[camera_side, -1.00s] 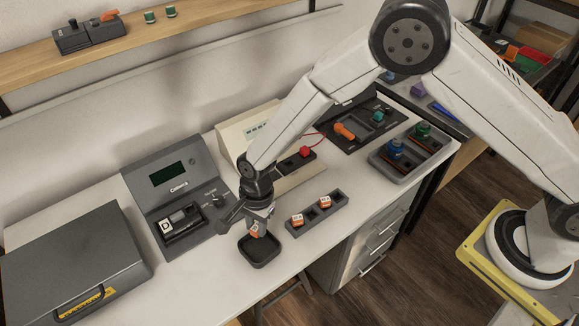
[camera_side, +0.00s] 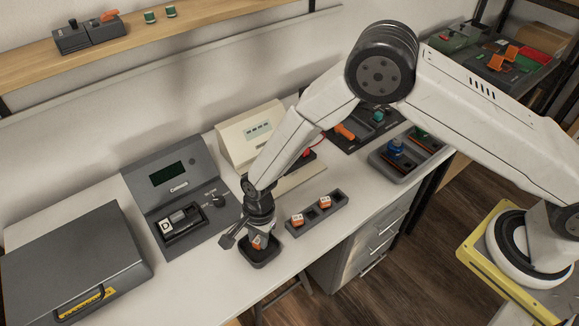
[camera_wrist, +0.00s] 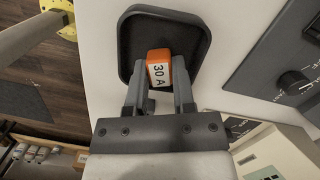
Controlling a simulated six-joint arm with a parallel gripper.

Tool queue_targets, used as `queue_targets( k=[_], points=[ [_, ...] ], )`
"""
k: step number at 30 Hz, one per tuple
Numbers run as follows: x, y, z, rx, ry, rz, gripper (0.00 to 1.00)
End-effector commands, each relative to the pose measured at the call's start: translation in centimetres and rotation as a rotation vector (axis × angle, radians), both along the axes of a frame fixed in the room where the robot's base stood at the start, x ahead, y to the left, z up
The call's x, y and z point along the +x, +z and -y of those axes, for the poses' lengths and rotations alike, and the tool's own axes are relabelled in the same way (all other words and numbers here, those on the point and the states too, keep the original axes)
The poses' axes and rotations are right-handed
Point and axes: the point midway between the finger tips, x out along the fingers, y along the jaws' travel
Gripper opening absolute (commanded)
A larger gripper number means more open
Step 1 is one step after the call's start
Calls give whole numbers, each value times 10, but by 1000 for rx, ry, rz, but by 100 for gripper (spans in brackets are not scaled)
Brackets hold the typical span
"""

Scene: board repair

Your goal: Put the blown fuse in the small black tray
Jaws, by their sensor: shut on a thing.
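An orange fuse with a white label reading "30 A" (camera_wrist: 159,70) is between the fingers of my gripper (camera_wrist: 160,90) in the wrist view. My gripper is shut on it. The small black tray (camera_wrist: 125,40) lies right under the fuse, and its rim shows around it. In the side view my gripper (camera_side: 262,238) is low over the tray (camera_side: 262,264), with the fuse mostly hidden. I cannot tell whether the fuse touches the tray floor.
A dark fuse holder (camera_side: 320,215) with two orange fuses stands right of the tray. A grey tester (camera_side: 178,185) with a screen and knob is at the left, beside a dark case (camera_side: 75,265). White bench surface lies between them.

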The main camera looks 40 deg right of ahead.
Motion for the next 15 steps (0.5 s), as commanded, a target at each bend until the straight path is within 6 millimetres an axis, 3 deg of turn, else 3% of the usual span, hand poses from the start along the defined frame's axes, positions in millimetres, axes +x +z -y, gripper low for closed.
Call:
queue_targets(
  k=[11, 12, 15],
  points=[
    [0, -2, 0, 0, 0, 0, 0],
    [0, -2, 0, 0, 0, 0, 44],
    [0, -2, 0, 0, 0, 0, 72]
  ],
)
